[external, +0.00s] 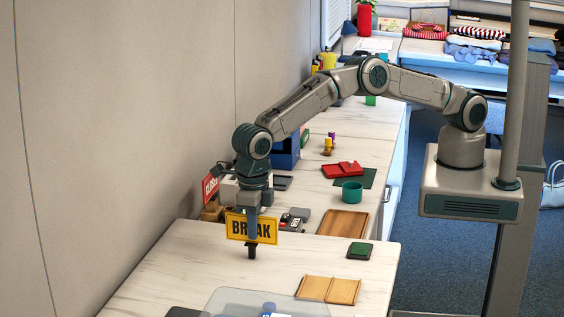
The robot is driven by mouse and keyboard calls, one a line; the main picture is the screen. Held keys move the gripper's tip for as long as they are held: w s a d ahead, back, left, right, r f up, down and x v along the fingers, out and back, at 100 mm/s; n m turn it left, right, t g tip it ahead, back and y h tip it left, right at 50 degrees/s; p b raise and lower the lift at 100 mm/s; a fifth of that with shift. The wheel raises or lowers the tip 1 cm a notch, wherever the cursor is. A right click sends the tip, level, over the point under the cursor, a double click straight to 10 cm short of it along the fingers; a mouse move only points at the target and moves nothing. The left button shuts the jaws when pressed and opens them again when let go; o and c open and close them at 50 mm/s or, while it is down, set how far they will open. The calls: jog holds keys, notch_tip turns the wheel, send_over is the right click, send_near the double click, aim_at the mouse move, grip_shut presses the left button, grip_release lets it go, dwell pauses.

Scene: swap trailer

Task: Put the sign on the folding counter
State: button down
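The yellow sign (236,226) has black lettering that reads "BREAK" and a dark foot below it. It is upright over the near pale, marble-patterned counter (190,262), which looks like the folding counter. My gripper (252,232) points straight down, with a finger in front of the sign's middle covering part of the lettering. It appears shut on the sign; the far finger is hidden behind it. I cannot tell whether the foot touches the counter. A red "CLOSED" sign (210,187) stands further back by the wall.
The near counter also holds a green pad (360,250), a wooden folding board (328,290) and a clear tray (225,300) at the front. Behind it, the long counter carries a wooden tray (343,223), a teal cup (352,192) and a red item (342,170). The wall is close on the left.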

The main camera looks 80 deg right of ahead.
jog(key=c, duration=1.6)
grip_release()
jog(key=shift+f, duration=0.15)
notch_tip(320, 180, up, 12)
jog(key=shift+r+b, duration=0.1)
jog(key=shift+b, duration=0.7)
jog(key=shift+r, duration=0.1)
